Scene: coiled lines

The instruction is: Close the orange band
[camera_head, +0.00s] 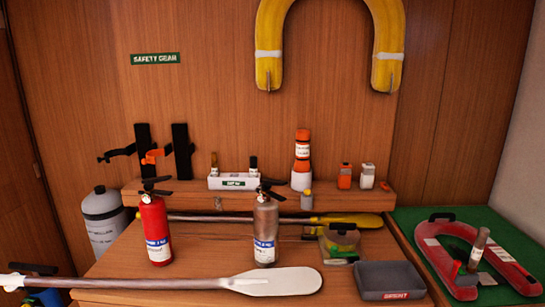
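A small orange band (152,157) shows at the back left, between two upright black brackets. The left black bracket (144,150) has a black arm-like band (116,154) sticking out to the left. The orange band is too small to tell how its ends lie. No extinguisher stands in the brackets. Neither of my grippers can be made out in the head view.
A red extinguisher (156,230) and a grey-brown extinguisher (265,230) stand upright on the wooden bench. A white-bladed paddle (275,281) lies along the front. A grey cylinder (104,215) stands at the left. A grey tray (389,279) sits front right.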

